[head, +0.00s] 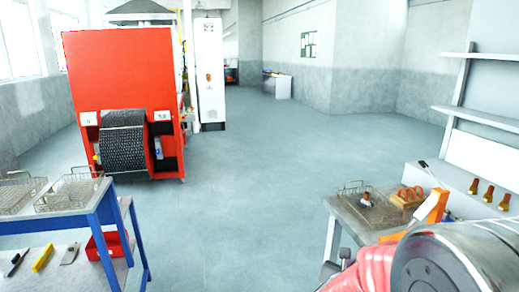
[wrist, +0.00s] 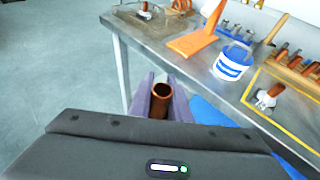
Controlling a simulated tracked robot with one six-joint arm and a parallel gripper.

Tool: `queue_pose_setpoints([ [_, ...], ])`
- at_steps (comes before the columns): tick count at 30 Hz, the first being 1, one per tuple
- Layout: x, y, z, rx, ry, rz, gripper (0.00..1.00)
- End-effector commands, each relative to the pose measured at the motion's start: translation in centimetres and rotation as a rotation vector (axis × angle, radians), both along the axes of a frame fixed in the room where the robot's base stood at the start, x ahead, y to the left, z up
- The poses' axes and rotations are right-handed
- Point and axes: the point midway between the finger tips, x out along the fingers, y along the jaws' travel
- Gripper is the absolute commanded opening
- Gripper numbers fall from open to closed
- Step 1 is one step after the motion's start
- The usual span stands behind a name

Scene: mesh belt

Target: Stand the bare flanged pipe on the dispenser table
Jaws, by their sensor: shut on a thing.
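The bare flanged pipe (wrist: 161,101) is copper-brown and tubular, with its open round end towards the wrist camera. My gripper (wrist: 166,90) is shut on it, with a grey-purple finger on either side. The body of my gripper hides the pipe's lower part, so I cannot see its flange. The pipe is beside the near edge of a grey work table (wrist: 150,52), which seems to be the dispenser table. An orange stand (wrist: 193,43) is on that table. In the head view the table (head: 343,213) is at the lower right, and my arm hides the gripper and held pipe.
A white-and-blue tub (wrist: 232,62), a rack of copper pipes (wrist: 292,62) and a white-coated pipe (wrist: 267,97) inside a yellow outline crowd the table. A blue bench (head: 80,222) and red machine (head: 122,75) stand left; the middle floor is clear.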

Motion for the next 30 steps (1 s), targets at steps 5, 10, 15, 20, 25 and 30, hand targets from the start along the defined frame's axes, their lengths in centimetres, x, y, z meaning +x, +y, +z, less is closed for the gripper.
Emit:
queue_pose_setpoints([
  [5, 1.1, 6.9, -1.0, -0.001, 0.0, 0.178, 0.0],
  [10, 1.3, 11.6, -1.8, -0.001, -0.001, 0.297, 0.0],
  [15, 1.2, 13.3, -2.1, -0.001, -0.001, 0.341, 0.0],
  [20, 1.2, 13.4, -2.1, 0.0, -0.002, 0.342, 0.0],
  [25, 1.3, 13.3, -2.1, -0.001, -0.003, 0.341, 0.0],
  [30, 1.3, 13.3, -2.1, 0.0, -0.003, 0.34, 0.0],
])
